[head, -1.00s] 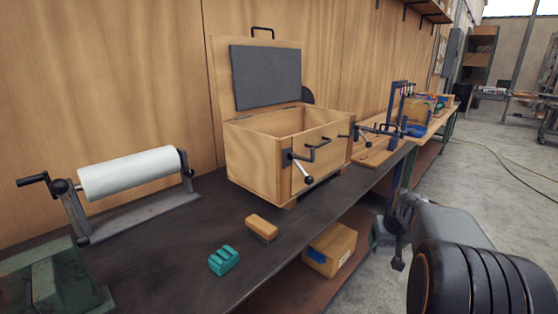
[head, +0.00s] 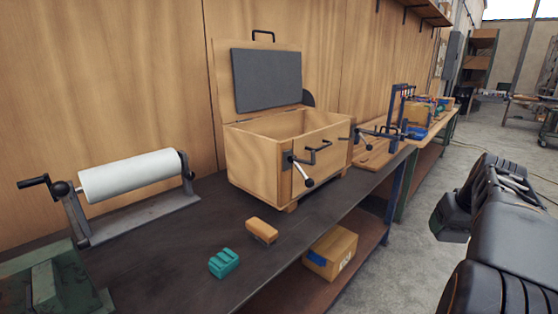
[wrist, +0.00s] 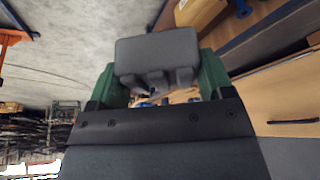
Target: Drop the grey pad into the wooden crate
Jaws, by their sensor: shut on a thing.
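The wooden crate (head: 252,166) stands on the dark bench in the head view. Its lid (head: 222,85) is raised, with a dark grey panel (head: 266,80) on its inner face, and its top is open. The part of the inside that shows looks empty; the floor is hidden. In the wrist view my gripper (wrist: 160,80) has its green fingers shut on the grey pad (wrist: 157,50), a rounded block with ridges along its lower edge. In the head view my arm is at the right, off the bench and away from the crate; the pad is not clearly seen there.
A tan block (head: 262,231) and a teal ridged block (head: 224,263) lie on the bench (head: 190,235) before the crate. A white roll (head: 130,175) on a cranked stand is at left. A crank handle (head: 308,182) juts from the crate's front. A cardboard box (head: 330,252) sits below.

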